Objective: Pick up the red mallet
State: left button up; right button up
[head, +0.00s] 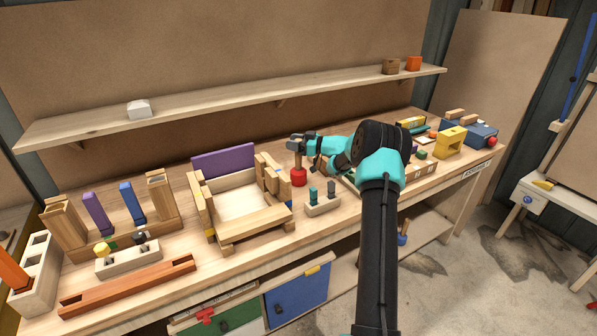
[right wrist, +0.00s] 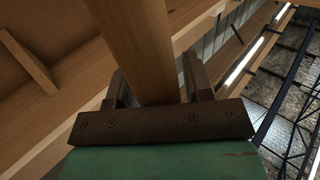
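The red mallet stands upright on the workbench in the head view, its red head (head: 299,178) down and its wooden handle (head: 298,160) pointing up. My right gripper (head: 296,143) is at the upper part of the handle, with a finger on either side of it. In the right wrist view the wooden handle (right wrist: 140,50) runs between the two fingers (right wrist: 158,88). The fingers are very close to the handle, and I cannot tell whether they press on it. The mallet head is out of the wrist view. My left gripper is not in view.
A wooden frame assembly (head: 272,222) stands left of the mallet. A small block with teal and grey pegs (head: 322,207) is close in front. A long shelf (head: 250,98) runs along the back wall. My right arm covers part of the bench.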

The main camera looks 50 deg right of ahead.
grip_shut()
dwell(0.4)
notch_tip(320, 180, up, 10)
dwell(0.6)
dwell(0.3)
